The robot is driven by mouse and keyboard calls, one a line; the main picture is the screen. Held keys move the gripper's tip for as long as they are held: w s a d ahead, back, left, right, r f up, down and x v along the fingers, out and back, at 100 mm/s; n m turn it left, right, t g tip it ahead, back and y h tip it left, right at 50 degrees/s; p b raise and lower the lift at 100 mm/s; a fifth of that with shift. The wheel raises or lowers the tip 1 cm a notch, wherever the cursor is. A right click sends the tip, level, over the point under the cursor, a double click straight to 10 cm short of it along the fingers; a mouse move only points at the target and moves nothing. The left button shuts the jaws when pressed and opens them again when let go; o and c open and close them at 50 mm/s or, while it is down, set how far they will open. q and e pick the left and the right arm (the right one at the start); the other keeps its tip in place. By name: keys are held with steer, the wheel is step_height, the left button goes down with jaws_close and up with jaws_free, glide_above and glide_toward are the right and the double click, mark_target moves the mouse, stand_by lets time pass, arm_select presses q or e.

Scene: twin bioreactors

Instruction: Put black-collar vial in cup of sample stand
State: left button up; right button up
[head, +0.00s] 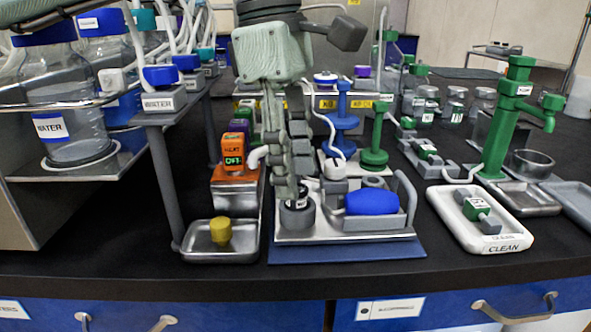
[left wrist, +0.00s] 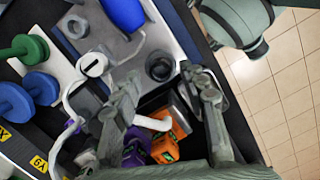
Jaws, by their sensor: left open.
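The sample stand (head: 340,236) is a metal plate on a blue mat, with a dark grey round cup (head: 297,217) at its left. A small dark piece with a white patch, seemingly the black-collar vial (head: 300,203), shows upright in the cup's mouth, partly hidden by my fingers. In the left wrist view the cup (left wrist: 160,66) looks like dark rings just beyond the fingertips; what fills it is hard to tell. My left gripper (head: 291,196) points down right above the cup. Its fingers (left wrist: 158,80) are apart, with nothing held between them. My right gripper is out of view.
A blue rounded part (head: 372,201) and a grey block share the stand. An orange heater box (head: 232,160) and a metal tray (head: 190,254) with a yellow piece (head: 221,232) lie left. A white CLEAN tray (head: 505,238) lies right. Green and blue posts stand behind.

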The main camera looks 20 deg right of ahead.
arm_select(q)
step_height(320, 180, up, 11)
steer(key=w+a+p, duration=0.1)
steer(key=shift+f, duration=0.15)
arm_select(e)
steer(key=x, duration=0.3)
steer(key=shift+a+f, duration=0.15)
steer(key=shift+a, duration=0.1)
arm_select(q)
steer(key=shift+o, duration=0.2)
steer(key=shift+w+a, duration=0.1)
steer(key=shift+a, duration=0.05)
stand_by(0.4)
